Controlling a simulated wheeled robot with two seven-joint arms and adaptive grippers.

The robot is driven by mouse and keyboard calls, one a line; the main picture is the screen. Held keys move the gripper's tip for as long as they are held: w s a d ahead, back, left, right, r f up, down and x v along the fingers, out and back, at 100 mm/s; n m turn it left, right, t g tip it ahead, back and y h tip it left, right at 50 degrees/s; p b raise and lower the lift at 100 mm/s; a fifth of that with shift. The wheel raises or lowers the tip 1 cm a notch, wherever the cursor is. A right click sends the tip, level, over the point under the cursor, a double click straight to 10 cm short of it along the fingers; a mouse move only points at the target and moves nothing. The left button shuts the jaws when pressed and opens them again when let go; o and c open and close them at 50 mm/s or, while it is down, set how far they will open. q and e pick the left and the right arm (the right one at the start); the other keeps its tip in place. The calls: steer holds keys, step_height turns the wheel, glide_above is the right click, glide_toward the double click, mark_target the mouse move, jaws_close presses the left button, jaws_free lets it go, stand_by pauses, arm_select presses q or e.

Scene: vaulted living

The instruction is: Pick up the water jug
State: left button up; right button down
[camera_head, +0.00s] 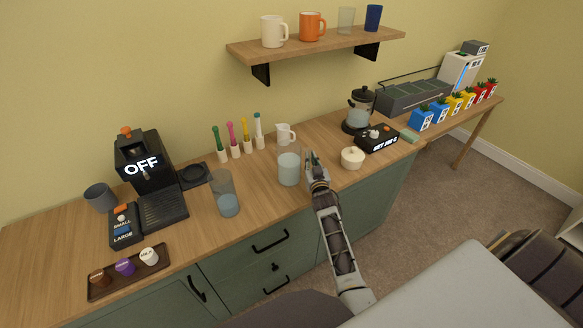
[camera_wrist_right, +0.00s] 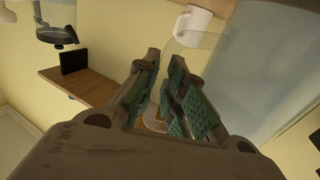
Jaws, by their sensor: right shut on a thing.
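The water jug (camera_head: 289,168) is a clear vessel part filled with pale blue water. It is upright at the middle of the wooden counter; I cannot tell if its base touches the wood. My right gripper (camera_head: 313,168) is at its right side, shut on its handle, which is hard to make out. In the right wrist view the jug (camera_wrist_right: 270,75) fills the upper right, and the gripper's green-padded fingers (camera_wrist_right: 160,85) are close together beside it. My left gripper is not in view.
A tall glass with water (camera_head: 226,197) stands left of the jug. A small white pitcher (camera_head: 284,134) is behind it, and a lidded white pot (camera_head: 352,158) is to its right. A coffee machine (camera_head: 143,160) stands at left, a kettle (camera_head: 360,108) at right. A shelf (camera_head: 320,44) hangs above.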

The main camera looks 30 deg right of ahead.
stand_by(0.3)
steer(key=shift+w+r, duration=0.1)
steer(key=shift+r, duration=0.15)
steer(key=shift+r, duration=5)
